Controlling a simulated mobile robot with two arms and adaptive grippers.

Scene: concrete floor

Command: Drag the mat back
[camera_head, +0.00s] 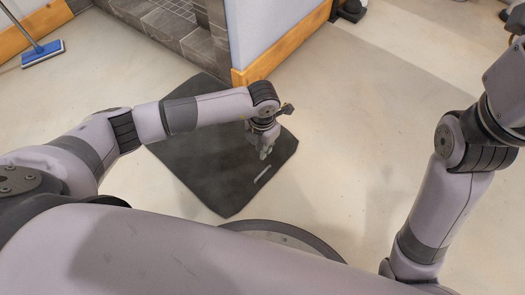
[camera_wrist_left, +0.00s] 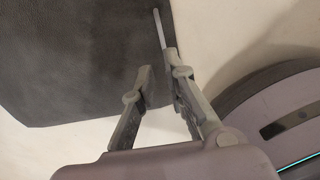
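The dark grey mat (camera_head: 215,165) lies flat on the floor in front of my base, turned at an angle. A thin light strip (camera_head: 262,174), perhaps a handle, lies near its right edge. My left gripper (camera_head: 265,154) points down over the mat's right part, close to the strip. In the left wrist view the mat (camera_wrist_left: 80,55) fills the upper left, and the strip (camera_wrist_left: 157,27) ends near one fingertip. The left gripper (camera_wrist_left: 158,66) has its fingers apart with nothing between them. Whether a fingertip touches the mat cannot be told. My right gripper is out of view.
A wall corner with wooden skirting (camera_head: 280,48) and a grey tiled block (camera_head: 195,45) stand at the mat's far edge. A blue mop (camera_head: 43,53) lies at the upper left. Bare floor (camera_head: 345,140) is clear to the right of the mat.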

